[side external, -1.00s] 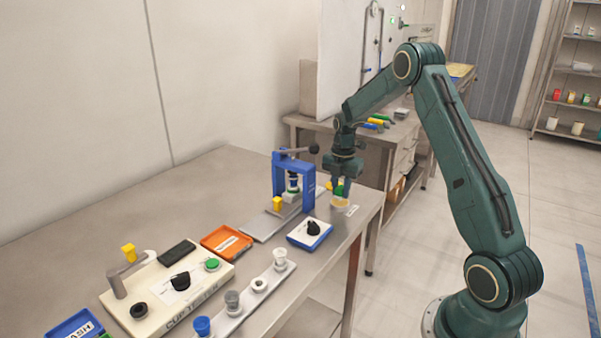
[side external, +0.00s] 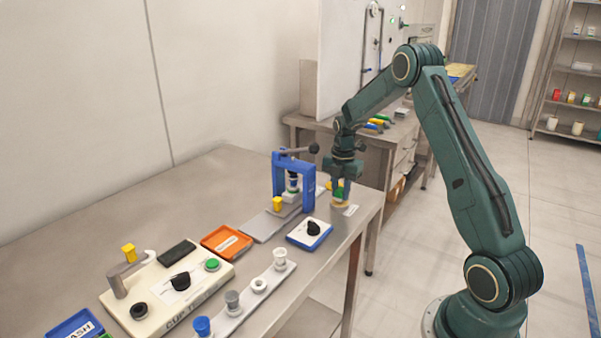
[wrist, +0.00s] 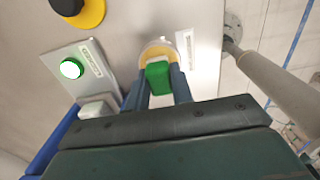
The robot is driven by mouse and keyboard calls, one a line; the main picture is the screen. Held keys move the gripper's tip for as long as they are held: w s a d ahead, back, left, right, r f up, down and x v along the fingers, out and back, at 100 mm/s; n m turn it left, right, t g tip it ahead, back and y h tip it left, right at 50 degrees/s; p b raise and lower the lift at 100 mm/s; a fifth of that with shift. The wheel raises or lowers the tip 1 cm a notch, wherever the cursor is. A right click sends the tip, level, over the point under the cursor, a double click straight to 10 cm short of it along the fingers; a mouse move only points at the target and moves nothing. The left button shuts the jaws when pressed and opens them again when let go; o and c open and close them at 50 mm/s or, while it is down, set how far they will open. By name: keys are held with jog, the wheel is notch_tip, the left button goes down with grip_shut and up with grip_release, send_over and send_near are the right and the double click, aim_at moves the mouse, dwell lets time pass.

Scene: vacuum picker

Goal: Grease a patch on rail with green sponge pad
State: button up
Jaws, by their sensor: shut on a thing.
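My gripper (wrist: 157,84) is shut on the green sponge pad (wrist: 157,72), which shows as a green block between the two fingers in the wrist view. The pad is over a small round pale dish with a yellow rim (wrist: 158,44); I cannot tell whether it touches. In the side view my gripper (side external: 340,194) points down at the dish (side external: 339,206) near the bench's far right corner. A grey metal strip (side external: 262,229), perhaps the rail, runs under the blue press frame (side external: 308,188), left of my gripper. A yellow block (side external: 278,203) stands by it.
A blue-edged white box with a black knob (side external: 313,228) stands in front of the gripper. An orange tray (side external: 226,243), a cream control board (side external: 150,307) and a strip of cups (side external: 259,285) lie nearer. The bench's left back is clear.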

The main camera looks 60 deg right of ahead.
aim_at(341, 189)
jog(key=shift+f, duration=0.65)
dwell(1.8)
jog(key=shift+r, duration=0.15)
jog(key=shift+r, duration=3.45)
jog(key=shift+a, duration=0.1)
jog(key=s+a+f+m, duration=0.1)
jog(key=s+a+m, duration=0.3)
jog(key=a+m, duration=0.65)
jog(key=w+a+m, duration=0.1)
jog(key=a+m, duration=0.1)
jog(key=a, duration=0.1)
jog(key=w+a+f+m, duration=0.1)
jog(key=w+a+m, duration=0.1)
jog(key=a+m, duration=0.1)
jog(key=w+a+m, duration=0.1)
jog(key=a+m, duration=0.2)
jog(key=a, duration=0.2)
jog(key=shift+w+a+f+m, duration=0.15)
jog(key=shift+w+f+m, duration=0.1)
jog(key=shift+f, duration=0.15)
jog(key=shift+w+r+n, duration=0.1)
jog(key=shift+w+n, duration=0.4)
jog(key=shift+w, duration=0.5)
